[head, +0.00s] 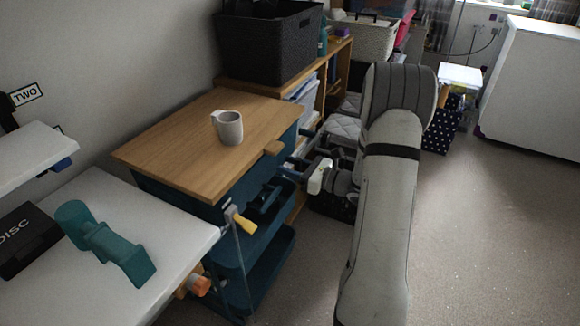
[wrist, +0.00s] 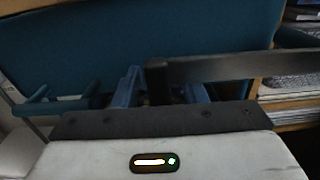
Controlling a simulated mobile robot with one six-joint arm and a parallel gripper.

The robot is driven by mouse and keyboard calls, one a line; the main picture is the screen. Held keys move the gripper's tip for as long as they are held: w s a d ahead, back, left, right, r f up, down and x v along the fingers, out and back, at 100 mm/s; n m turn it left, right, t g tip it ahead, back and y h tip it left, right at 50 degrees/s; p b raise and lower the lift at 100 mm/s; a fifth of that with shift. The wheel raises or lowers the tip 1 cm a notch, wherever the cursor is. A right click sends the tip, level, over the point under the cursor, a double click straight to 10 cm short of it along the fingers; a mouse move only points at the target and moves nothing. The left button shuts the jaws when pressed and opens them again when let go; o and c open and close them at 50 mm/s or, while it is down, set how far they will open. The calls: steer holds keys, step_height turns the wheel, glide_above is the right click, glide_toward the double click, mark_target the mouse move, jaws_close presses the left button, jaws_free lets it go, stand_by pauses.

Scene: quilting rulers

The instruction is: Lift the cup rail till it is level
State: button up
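The wooden-topped cart (head: 185,150) stands left of my arm in the head view, with a grey mug (head: 229,128) upright on it. My gripper (head: 287,168) is beside the cart's right side, below its top. In the wrist view, my gripper's blue fingers (wrist: 160,92) stand apart. A dark grey bar (wrist: 235,66), perhaps the cup rail, runs in from the right, and its end is between or just beyond the fingers. I cannot tell whether they touch it. A teal panel (wrist: 130,40) lies behind. I cannot clearly pick out the rail in the head view.
A teal bracket (wrist: 55,105) is left of the fingers. A white table (head: 165,220) stands at the left. The floor (head: 490,240) at right is clear.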

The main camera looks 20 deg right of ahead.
steer(key=p+v, duration=0.1)
steer(key=v, duration=0.5)
steer(key=shift+s+d, duration=0.2)
steer(key=shift+d, duration=0.1)
steer(key=shift+s+d, duration=0.35)
steer(key=shift+s, duration=0.1)
